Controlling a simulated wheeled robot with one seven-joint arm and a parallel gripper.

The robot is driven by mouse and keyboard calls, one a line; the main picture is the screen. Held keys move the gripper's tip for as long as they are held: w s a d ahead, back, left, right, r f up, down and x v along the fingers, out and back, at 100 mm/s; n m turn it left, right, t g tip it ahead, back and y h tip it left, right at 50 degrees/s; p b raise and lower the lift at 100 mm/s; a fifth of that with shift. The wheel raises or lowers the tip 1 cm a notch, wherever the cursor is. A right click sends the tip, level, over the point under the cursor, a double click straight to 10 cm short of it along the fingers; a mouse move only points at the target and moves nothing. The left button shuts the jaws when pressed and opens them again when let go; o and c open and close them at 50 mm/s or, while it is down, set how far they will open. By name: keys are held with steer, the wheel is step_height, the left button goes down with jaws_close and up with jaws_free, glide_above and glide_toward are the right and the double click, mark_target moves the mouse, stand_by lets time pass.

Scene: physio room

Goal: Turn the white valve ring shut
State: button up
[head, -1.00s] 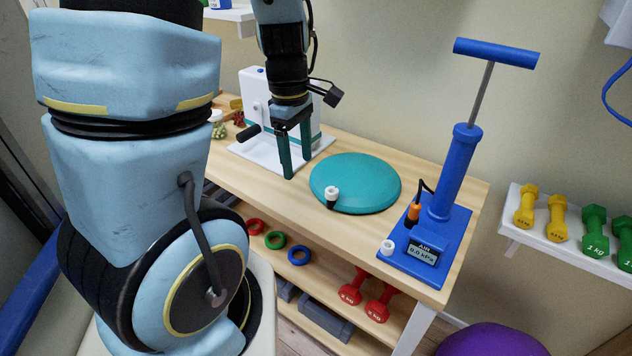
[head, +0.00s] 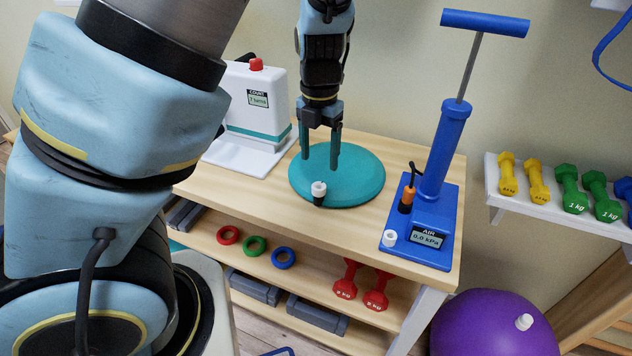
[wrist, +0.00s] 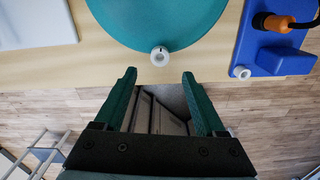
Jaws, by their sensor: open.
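The white valve ring (head: 318,188) sits on a short black stem at the near edge of the teal disc cushion (head: 358,172) on the table. In the wrist view the ring (wrist: 160,56) is at the upper middle, ahead of and between my fingers. My gripper (head: 320,167) is open and empty, pointing down over the disc near the ring. The wrist view shows its two green fingers (wrist: 160,76) spread apart. They do not touch the ring. The blue hand pump (head: 436,180) stands right of the disc, its display reading 0.0 kPa.
A white counter device (head: 262,100) stands left of the disc. A small white cap (head: 389,238) and an orange-black connector (head: 407,198) are on the pump base. Coloured rings (head: 254,246) and red dumbbells (head: 376,290) lie on the shelf below. The front tabletop is clear.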

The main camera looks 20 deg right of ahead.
mark_target(319, 182)
step_height(319, 182, down, 8)
steer(key=shift+f+b, duration=0.1)
steer(key=shift+b, duration=0.3)
jaws_close()
stand_by(0.5)
